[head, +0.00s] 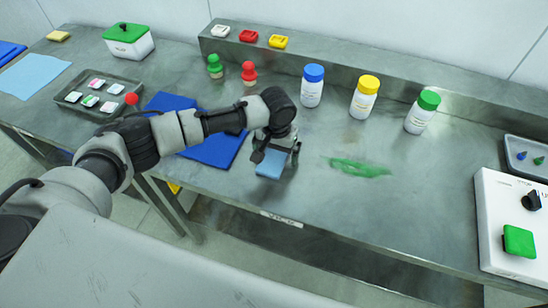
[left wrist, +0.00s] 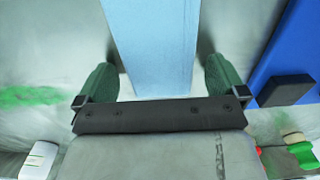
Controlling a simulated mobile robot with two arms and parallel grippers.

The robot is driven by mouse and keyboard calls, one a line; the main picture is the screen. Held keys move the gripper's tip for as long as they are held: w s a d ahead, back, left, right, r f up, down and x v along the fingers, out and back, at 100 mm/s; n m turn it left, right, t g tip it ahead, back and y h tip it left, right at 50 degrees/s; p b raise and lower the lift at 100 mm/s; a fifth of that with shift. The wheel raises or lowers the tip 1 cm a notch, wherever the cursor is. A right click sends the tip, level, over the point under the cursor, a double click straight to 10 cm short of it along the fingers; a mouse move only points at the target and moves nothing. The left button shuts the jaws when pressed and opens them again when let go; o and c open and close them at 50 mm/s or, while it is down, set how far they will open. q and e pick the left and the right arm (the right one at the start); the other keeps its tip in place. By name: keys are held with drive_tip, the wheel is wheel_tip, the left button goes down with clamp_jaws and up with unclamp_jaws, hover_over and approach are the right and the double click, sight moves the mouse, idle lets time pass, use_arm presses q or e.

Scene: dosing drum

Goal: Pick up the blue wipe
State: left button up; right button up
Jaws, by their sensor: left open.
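The blue wipe (head: 271,165) is a small light-blue pad at the front part of the steel bench, below my left gripper (head: 277,150) in the head view. In the left wrist view the wipe (left wrist: 150,45) is a pale blue strip between the two green fingers of my left gripper (left wrist: 160,85). The gripper is open, with a finger on each side of the wipe and a narrow gap showing. Part of the wipe is hidden by the gripper. My right gripper is not in view.
A dark blue mat (head: 217,149) lies just left of the wipe. A green smear (head: 357,167) is on the bench to the right. Capped bottles (head: 312,87) stand behind. A white control box (head: 512,225) with a green button is at far right.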

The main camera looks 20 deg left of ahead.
sight(276, 152)
use_arm(q)
drive_tip(key=shift+c, duration=0.5)
drive_tip(key=c, duration=0.9)
drive_tip(key=shift+r, duration=0.1)
drive_tip(key=shift+r, duration=0.5)
wheel_tip(276, 152, up, 3)
drive_tip(key=shift+f+b, duration=0.15)
drive_tip(key=shift+b, duration=0.2)
drive_tip(key=s+d+r+b, duration=0.1)
drive_tip(key=s+d+r, duration=0.2)
drive_tip(key=d+r, duration=0.4)
drive_tip(key=d, duration=0.4)
drive_tip(key=shift+d+b, duration=0.15)
drive_tip(key=shift+b, duration=0.15)
drive_tip(key=shift+r, duration=0.1)
